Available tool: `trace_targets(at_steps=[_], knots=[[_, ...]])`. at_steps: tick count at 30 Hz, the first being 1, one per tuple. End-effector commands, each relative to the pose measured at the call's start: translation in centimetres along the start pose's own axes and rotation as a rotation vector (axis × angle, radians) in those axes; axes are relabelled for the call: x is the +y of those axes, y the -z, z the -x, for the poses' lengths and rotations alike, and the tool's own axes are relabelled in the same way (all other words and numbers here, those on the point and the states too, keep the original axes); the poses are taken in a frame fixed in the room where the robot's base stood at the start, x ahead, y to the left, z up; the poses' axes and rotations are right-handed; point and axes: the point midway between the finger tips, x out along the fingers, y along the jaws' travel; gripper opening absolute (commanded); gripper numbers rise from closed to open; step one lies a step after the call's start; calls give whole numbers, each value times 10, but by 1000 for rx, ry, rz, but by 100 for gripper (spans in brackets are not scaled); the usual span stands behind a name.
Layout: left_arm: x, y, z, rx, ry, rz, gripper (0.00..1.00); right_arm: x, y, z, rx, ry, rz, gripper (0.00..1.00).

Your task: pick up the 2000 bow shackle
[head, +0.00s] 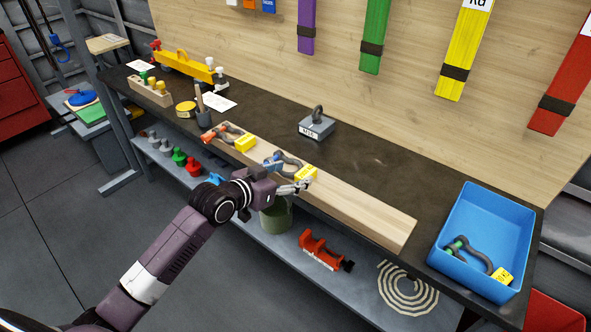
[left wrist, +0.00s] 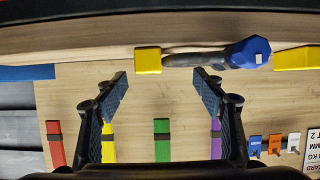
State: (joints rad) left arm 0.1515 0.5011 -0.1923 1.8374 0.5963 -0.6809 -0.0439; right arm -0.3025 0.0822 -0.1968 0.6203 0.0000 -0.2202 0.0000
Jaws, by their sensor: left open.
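Three bow shackles show, and I cannot read their yellow tags, so I cannot tell which is the 2000 one. A dark shackle with a blue pin (head: 287,160) lies on the wooden board beside its yellow tag (head: 306,173). An orange-pin shackle (head: 222,132) lies further left on the board. A green-pin shackle (head: 468,252) lies in the blue bin. My left gripper (head: 303,185) is open at the board's front side, close to the blue-pin shackle. In the left wrist view the open gripper (left wrist: 163,86) is empty, and the blue-pin shackle (left wrist: 195,60) is beyond the fingertips.
The wooden board (head: 370,220) runs along the bench front. A grey weight with a ring (head: 317,124) stands behind it. The blue bin (head: 490,215) is at the right end. A shelf below holds a green pot (head: 276,217) and a red tool (head: 321,250).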

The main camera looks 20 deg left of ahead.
Motion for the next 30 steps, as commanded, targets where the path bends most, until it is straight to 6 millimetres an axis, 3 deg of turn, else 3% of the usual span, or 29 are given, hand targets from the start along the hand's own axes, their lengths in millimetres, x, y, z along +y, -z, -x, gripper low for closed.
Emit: trace_targets(at_steps=[9, 19, 30], knots=[[3, 1, -40, -1, -1, 3, 63, 1, 2, 11, 1, -1, 1, 41], [3, 0, -46, 0, 0, 0, 63, 0, 3, 11, 2, 1, 3, 41], [3, 0, -46, -1, 0, 1, 22, -5, 4, 11, 3, 6, 2, 41]])
